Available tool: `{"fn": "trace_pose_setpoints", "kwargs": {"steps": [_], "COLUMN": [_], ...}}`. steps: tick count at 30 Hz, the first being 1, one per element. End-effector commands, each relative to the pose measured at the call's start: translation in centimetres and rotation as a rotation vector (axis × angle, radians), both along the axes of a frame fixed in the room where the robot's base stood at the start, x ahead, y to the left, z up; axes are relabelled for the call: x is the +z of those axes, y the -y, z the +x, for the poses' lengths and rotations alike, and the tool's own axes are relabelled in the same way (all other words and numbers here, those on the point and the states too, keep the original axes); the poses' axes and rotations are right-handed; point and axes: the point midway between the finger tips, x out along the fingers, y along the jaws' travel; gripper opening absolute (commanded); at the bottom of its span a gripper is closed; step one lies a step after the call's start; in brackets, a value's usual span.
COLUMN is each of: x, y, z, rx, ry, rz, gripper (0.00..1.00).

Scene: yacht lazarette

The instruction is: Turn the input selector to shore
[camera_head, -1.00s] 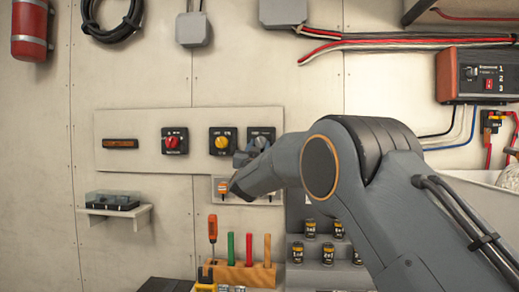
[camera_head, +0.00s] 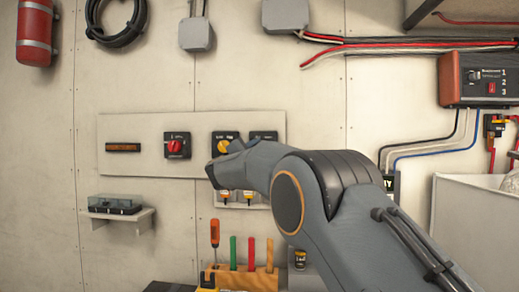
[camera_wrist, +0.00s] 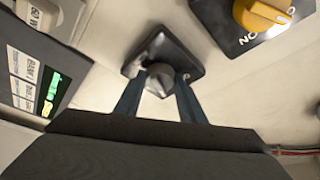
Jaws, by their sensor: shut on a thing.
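A grey selector knob (camera_wrist: 157,93) sits on a dark square plate (camera_wrist: 178,50) in the wrist view. My gripper (camera_wrist: 160,84) has its two blue-grey fingers against either side of this knob and is shut on it. In the head view the knob's plate (camera_head: 264,135) is the rightmost on the pale wall panel; my arm hides the knob and most of the plate. The plate's lettering is too small and blurred to read, so the knob's setting cannot be told.
A yellow knob (camera_head: 223,147) is beside the plate, close to my wrist; it also shows in the wrist view (camera_wrist: 262,14). A red knob (camera_head: 175,146) is farther left. Below are a tool block (camera_head: 243,277) and a small shelf (camera_head: 122,219). A white bin (camera_head: 476,225) stands right.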

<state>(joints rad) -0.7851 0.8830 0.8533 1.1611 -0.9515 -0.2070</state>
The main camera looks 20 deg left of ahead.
Motion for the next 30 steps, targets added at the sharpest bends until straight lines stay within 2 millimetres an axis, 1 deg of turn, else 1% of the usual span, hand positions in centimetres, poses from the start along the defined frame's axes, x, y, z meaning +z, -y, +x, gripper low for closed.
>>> {"fn": "trace_pose_setpoints", "kwargs": {"steps": [9,24,25,27,28,30], "x": [0.10,-0.01,-0.01,0.00,0.01,0.02], "y": [-0.05,-0.03,-0.03,-0.04,-0.03,-0.05], "z": [-0.02,0.00,0.00,0.00,0.00,-0.01], "rx": [-0.002,-0.001,-0.001,-0.001,-0.001,-0.001], "ry": [-0.024,-0.029,-0.029,-0.029,-0.028,-0.028], "rz": [0.098,0.114,0.114,0.114,0.114,0.114], "gripper": [0.14,0.14,0.41,0.53,0.55,0.55]}}
